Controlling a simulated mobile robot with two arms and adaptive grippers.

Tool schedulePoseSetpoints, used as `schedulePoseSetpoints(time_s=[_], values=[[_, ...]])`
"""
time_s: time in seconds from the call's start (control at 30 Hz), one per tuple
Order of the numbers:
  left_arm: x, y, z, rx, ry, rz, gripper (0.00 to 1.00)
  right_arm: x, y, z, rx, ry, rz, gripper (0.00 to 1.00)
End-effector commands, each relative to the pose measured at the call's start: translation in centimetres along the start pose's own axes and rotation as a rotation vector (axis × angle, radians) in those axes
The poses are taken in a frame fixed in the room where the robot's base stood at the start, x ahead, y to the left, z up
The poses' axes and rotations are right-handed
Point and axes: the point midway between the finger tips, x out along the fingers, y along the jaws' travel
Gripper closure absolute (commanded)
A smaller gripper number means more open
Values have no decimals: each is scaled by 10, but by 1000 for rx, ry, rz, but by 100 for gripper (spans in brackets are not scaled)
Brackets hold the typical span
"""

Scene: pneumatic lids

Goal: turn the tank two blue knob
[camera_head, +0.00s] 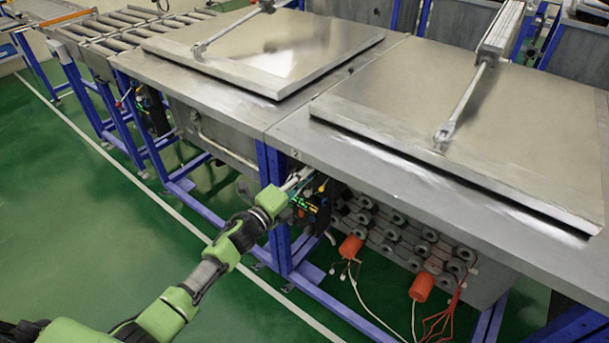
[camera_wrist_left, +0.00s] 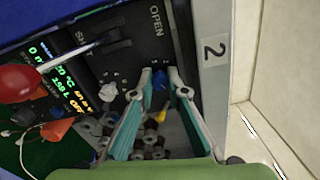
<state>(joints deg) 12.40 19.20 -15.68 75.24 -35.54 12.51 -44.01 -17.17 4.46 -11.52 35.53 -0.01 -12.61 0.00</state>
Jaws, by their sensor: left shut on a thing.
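The tank two control box (camera_head: 314,207) hangs under the front edge of the right tank, beside a blue leg. In the left wrist view, the blue knob (camera_wrist_left: 160,79) sits on the black panel (camera_wrist_left: 148,42), close to the "2" label (camera_wrist_left: 214,50). My left gripper (camera_wrist_left: 165,82) is shut on the blue knob, with a finger on each side; the fingers partly hide it. In the head view, my left gripper (camera_head: 296,181) reaches in at the panel from the left. My right gripper is not in view.
A red ball-ended lever (camera_wrist_left: 18,83), a white knob (camera_wrist_left: 108,92) and a lit display (camera_wrist_left: 58,75) are near the knob. The tank two lid (camera_head: 480,120) is down. Orange-red cylinders (camera_head: 421,287) with wires hang below the tank. Green floor at left is clear.

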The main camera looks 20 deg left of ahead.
Motion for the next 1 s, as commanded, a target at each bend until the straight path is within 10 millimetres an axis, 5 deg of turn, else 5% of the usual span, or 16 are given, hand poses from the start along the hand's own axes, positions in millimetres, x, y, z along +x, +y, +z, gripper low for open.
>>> schedulePoseSetpoints(time_s=[1.0], values=[[-1, 2, 0, -964, -1, 3, 100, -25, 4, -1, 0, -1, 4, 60]])
